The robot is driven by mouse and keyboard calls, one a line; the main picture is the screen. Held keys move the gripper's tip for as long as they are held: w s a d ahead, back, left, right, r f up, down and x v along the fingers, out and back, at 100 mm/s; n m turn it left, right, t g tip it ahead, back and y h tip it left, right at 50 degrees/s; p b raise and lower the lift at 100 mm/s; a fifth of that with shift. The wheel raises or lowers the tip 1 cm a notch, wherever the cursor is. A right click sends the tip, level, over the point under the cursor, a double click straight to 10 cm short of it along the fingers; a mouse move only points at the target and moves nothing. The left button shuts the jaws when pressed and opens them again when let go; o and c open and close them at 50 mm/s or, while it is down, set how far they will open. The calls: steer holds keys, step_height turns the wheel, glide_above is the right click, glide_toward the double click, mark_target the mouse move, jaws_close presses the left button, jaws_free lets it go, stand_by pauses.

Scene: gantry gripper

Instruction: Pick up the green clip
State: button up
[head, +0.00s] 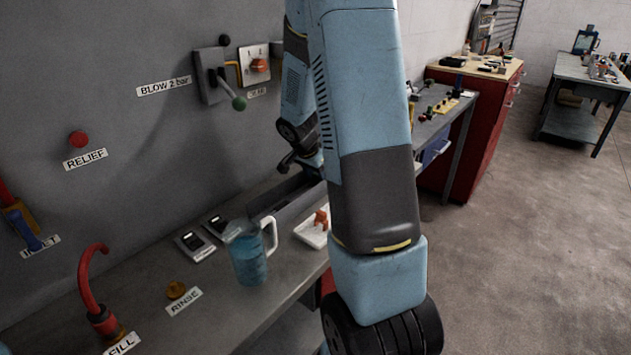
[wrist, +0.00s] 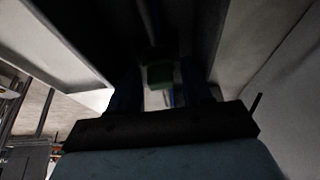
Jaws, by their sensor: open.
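A small green block, which looks like the green clip (wrist: 159,73), shows in the dark middle of the wrist view. My gripper (wrist: 162,90) is open, with one dark finger on each side of the gap below the green block. The block appears in line with this gap, beyond the fingers. I cannot tell how far away it is, and no contact shows. Deep shadow hides its outline and what it is attached to. In the head view my arm covers part of the bench, and I cannot make out the clip there.
A jug of blue liquid (head: 248,255) stands on the grey bench (head: 215,290), near a white tray (head: 312,232) with an orange item. A red hooked pipe (head: 88,280) rises at the front left. Open floor lies right.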

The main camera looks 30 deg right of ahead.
steer(key=shift+c, duration=0.3)
steer(key=c, duration=0.7)
